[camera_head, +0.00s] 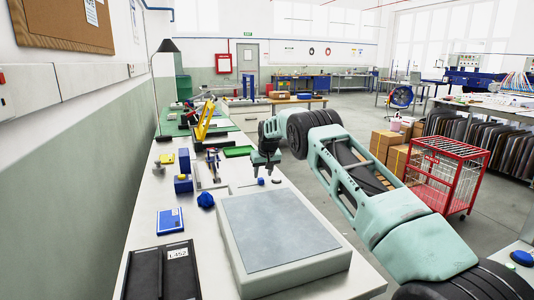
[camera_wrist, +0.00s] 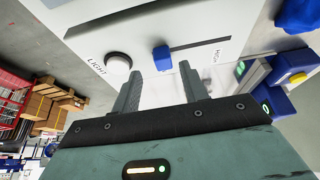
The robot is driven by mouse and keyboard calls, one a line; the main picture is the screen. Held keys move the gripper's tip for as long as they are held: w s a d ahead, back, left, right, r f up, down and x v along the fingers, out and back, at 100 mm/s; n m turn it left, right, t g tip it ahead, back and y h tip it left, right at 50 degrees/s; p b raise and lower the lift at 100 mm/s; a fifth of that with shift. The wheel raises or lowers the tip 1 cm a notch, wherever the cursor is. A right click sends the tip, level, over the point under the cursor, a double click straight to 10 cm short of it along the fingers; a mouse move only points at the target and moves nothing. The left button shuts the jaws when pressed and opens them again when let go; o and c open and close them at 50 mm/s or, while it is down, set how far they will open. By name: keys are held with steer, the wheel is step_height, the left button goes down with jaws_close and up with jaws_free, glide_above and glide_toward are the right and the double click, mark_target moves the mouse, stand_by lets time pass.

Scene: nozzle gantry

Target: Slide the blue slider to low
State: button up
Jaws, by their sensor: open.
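The blue slider (camera_wrist: 162,58) is a small block on a dark slot in a white panel (camera_wrist: 170,18). In the wrist view the slot runs on to the right past the slider, and the word HIGH is printed near its right part. No LOW label can be read. My gripper (camera_wrist: 160,72) is open and empty, its two fingertips near the slider, one to each side of it in the picture. I cannot tell whether they touch it. In the head view my gripper (camera_head: 264,171) points down over the workbench, with a small blue piece below it.
Blue boxes, one with a yellow button (camera_wrist: 298,78), stand to the right. In the head view a large grey-topped block (camera_head: 335,262) and a blue faceted piece (camera_head: 206,200) lie nearer on the bench.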

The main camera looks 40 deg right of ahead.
steer(key=b+v, duration=0.2)
steer(key=v, duration=1.2)
steer(key=shift+s, duration=0.15)
